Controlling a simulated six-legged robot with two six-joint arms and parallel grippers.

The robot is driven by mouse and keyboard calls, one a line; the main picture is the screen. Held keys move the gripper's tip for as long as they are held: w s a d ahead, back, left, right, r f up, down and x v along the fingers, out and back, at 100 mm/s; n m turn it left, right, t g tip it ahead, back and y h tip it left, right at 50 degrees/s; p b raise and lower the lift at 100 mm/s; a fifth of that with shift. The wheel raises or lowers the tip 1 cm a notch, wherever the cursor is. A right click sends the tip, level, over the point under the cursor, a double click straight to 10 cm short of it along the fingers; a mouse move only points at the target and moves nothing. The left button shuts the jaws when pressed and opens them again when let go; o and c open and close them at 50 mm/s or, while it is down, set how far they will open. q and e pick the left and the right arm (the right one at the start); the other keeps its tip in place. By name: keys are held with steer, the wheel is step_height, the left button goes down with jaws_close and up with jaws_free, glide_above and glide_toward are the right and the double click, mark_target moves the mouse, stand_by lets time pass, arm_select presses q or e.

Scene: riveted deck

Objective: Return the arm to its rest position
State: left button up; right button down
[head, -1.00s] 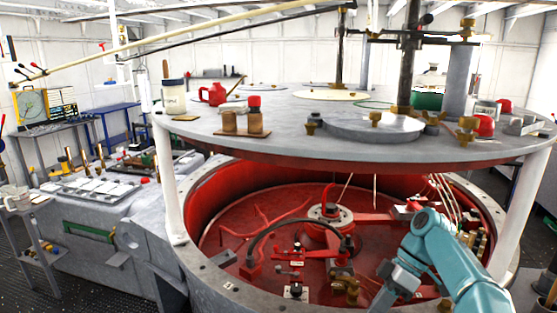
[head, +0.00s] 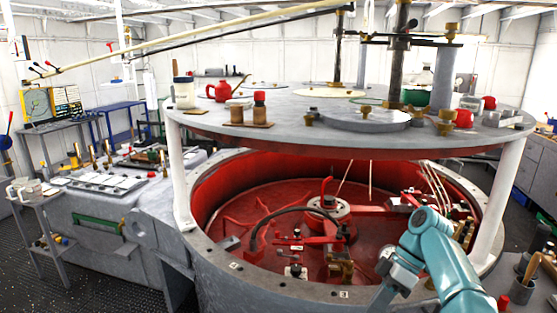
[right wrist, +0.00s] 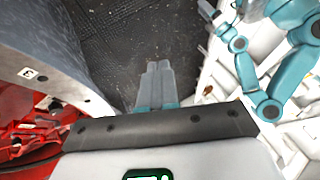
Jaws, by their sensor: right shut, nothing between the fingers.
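My right arm (head: 440,260) is teal and reaches in from the bottom right of the head view, in front of the round basin's near right rim. Its hand end points down and left, and the fingertips are not clear there. In the right wrist view my right gripper (right wrist: 158,68) is shut, with its two grey fingers together and nothing between them. It is over dark textured floor (right wrist: 125,30), apart from the basin's grey outer wall (right wrist: 45,45). My left gripper cannot be made out in either view.
The red-lined basin (head: 215,208) stands under a round grey tabletop (head: 290,125) on white posts, bearing a red kettle (head: 222,92) and jars. A small grey cart (head: 40,203) with mugs is at left. Containers with brushes (head: 528,272) are at lower right. Floor is open at lower left.

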steer(key=s+a+f+m+t+h, duration=0.1)
steer(key=a+f+m, duration=0.25)
steer(key=f, duration=0.85)
steer(key=s+a+f+m+t, duration=0.15)
steer(key=f+m, duration=0.35)
steer(key=f, duration=0.8)
steer(key=s+a+f+m+h, duration=0.1)
steer(key=s+a+f+m, duration=0.1)
steer(key=s+f, duration=0.35)
steer(key=s+a+f+m, duration=0.1)
steer(key=s+f+m, duration=0.2)
steer(key=s, duration=0.5)
steer(key=s+a+r+m+t, duration=0.1)
steer(key=s+m, duration=0.1)
steer(key=s, duration=0.9)
steer(key=shift+s+a, duration=0.15)
steer(key=shift+s, duration=0.25)
steer(key=shift+m, duration=0.25)
